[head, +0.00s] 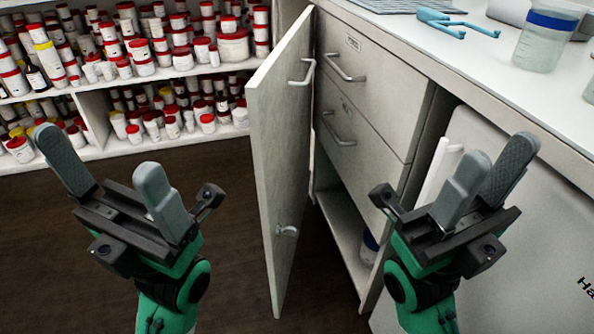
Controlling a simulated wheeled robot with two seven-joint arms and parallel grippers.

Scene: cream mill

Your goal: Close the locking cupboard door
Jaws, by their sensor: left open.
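The cupboard door (275,160) is a tall pale grey panel, standing ajar and swung out from the cabinet (425,110). It has a metal handle (303,73) near its top and a small fitting (288,231) lower down. The open compartment (345,225) shows beside it, under two drawers. My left gripper (98,157) is open and empty, to the left of the door and apart from it. My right gripper (497,157) is in front of the cabinet, right of the door, with nothing seen in it; its fingers look close together, but the gap is unclear.
Shelves (170,80) packed with red-lidded jars stand at the back left. The worktop (480,60) on the right holds blue tongs (455,22) and a blue-banded jar (546,40). A container (369,247) sits in the compartment. Dark floor left of the door is clear.

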